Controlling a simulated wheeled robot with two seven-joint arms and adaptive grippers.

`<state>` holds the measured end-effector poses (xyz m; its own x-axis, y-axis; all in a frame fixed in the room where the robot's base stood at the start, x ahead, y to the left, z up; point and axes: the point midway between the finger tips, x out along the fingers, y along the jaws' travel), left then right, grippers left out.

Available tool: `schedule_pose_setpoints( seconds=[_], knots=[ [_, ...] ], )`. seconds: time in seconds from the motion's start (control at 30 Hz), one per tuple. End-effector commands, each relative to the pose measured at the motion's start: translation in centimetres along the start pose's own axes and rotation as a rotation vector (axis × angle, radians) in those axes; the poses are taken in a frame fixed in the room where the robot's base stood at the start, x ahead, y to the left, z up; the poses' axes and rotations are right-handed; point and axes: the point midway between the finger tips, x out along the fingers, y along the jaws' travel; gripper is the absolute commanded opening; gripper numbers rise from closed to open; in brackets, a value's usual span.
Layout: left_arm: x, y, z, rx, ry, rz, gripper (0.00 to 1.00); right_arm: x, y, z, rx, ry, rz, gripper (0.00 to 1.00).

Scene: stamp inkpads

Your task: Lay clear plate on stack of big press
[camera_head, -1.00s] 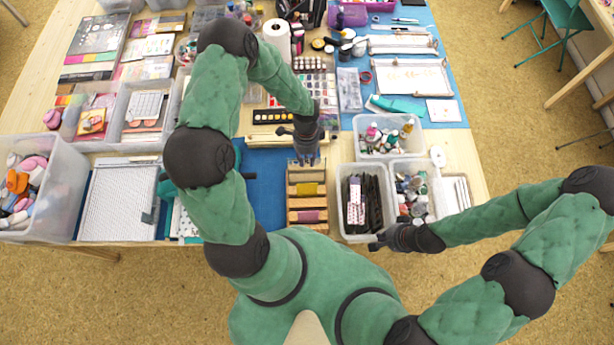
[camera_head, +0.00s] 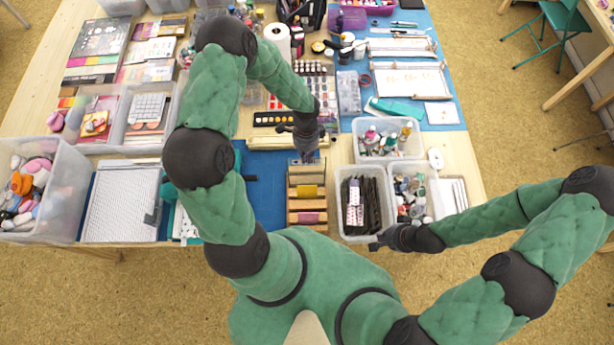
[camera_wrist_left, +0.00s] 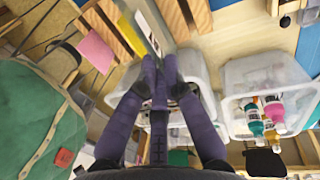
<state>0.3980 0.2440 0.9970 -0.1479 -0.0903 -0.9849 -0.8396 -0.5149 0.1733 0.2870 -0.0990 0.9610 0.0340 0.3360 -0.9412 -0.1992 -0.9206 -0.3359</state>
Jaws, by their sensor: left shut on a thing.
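My left gripper (camera_head: 306,155) is over the back end of a wooden rack (camera_head: 307,204) with several slots, in the head view. In the left wrist view its fingers (camera_wrist_left: 161,72) are shut on a thin, see-through plate (camera_wrist_left: 152,32), held on edge; most of it is hard to make out. A flat white gridded board (camera_head: 122,205) with a dark clip lies at the left of the table; I cannot tell whether it is part of the big press. My right gripper (camera_head: 384,238) is beside the front of a clear bin, its fingers too small to judge.
A clear bin with dark packets (camera_head: 361,205) and a bin of bottles (camera_head: 388,140) stand right of the rack. A large clear bin (camera_head: 45,200) stands at the far left. My left arm hides part of the table.

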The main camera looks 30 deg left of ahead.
Motion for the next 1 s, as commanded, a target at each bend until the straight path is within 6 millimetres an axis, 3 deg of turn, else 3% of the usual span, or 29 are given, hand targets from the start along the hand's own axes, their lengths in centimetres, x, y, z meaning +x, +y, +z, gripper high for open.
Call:
schedule_pose_setpoints(
  seconds=[0.6,1.0],
  knots=[
    [-4.5,0.0,0.0,0.0,0.001,-0.002,0.0,-3.0,-1.1,0.1,0.0,0.0,0.0,0.0],
    [-4.8,0.0,0.0,0.0,0.0,-0.001,0.0,-3.1,-1.1,0.1,0.0,0.0,0.0,0.0]
  ],
)
